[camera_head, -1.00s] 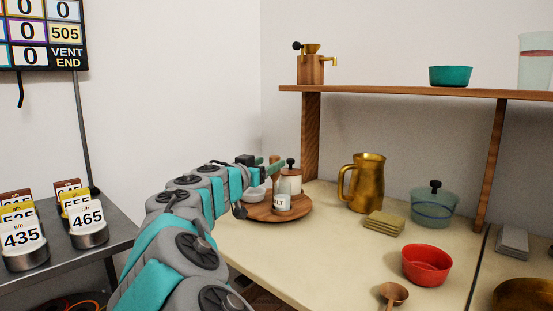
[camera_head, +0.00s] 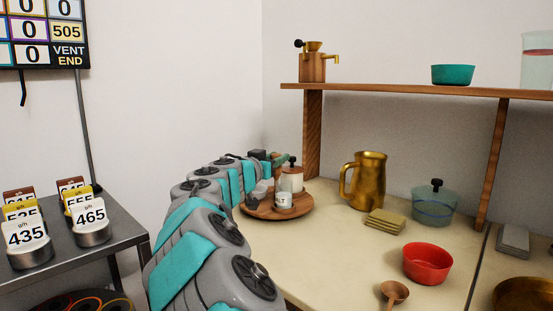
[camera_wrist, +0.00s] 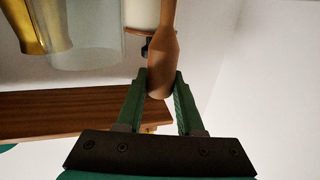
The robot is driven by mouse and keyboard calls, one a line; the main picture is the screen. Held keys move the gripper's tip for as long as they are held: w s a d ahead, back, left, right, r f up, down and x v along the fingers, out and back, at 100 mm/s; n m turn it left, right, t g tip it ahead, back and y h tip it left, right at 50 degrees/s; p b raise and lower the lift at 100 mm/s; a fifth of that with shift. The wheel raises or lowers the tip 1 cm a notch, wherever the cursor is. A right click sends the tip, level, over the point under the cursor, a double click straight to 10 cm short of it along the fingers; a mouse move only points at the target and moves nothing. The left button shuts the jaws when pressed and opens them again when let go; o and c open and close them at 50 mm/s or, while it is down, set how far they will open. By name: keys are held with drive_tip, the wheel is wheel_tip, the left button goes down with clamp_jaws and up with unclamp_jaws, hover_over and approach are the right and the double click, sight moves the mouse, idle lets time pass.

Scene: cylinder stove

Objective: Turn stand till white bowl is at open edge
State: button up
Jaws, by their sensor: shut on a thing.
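The round wooden stand (camera_head: 297,207) sits at the worktop's far left corner. It carries a jar marked with letters (camera_head: 284,201), a jar with a dark knob (camera_head: 293,180) and a small whitish bowl (camera_head: 260,190) at its left, partly hidden by my arm. My gripper (camera_wrist: 160,83), with green fingers, is shut on a slim wooden piece (camera_wrist: 161,60) that widens between the fingertips. In the head view my gripper (camera_head: 274,159) is at the stand's back, and the hold is hard to see there. Where the open edge lies is unclear.
A brass pitcher (camera_head: 369,183), green-brown squares (camera_head: 385,222), a lidded glass bowl (camera_head: 434,206) and a red bowl (camera_head: 427,264) stand to the right. A wooden shelf (camera_head: 400,91) runs above. A grey table (camera_head: 110,247) with numbered cards stands at left.

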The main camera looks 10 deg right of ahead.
clamp_jaws()
idle(0.8)
